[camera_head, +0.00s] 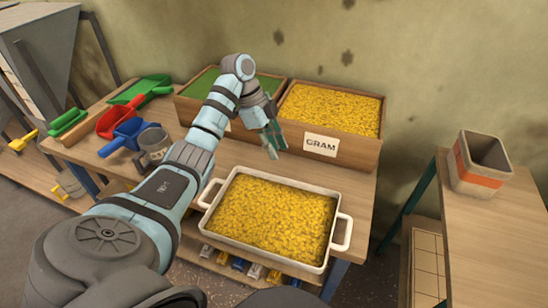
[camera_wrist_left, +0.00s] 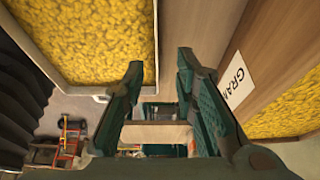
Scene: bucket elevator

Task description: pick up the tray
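The white tray (camera_head: 262,253), full of yellow grain, rests on the front of the wooden table. It has a handle at its left end (camera_head: 208,193) and another at its right end (camera_head: 343,233). My left gripper (camera_head: 271,143) hangs behind the tray's back rim, in front of the grain boxes, pointing down. It touches nothing that I can make out. In the left wrist view the gripper (camera_wrist_left: 160,63) has its fingers apart with nothing between them; the tray (camera_wrist_left: 90,90) is at upper left. My right gripper is in neither view.
A wooden box marked GRAM (camera_head: 350,149) with yellow grain stands behind, beside a green-filled box (camera_head: 205,82). A striped square container (camera_head: 480,164) stands on the right table.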

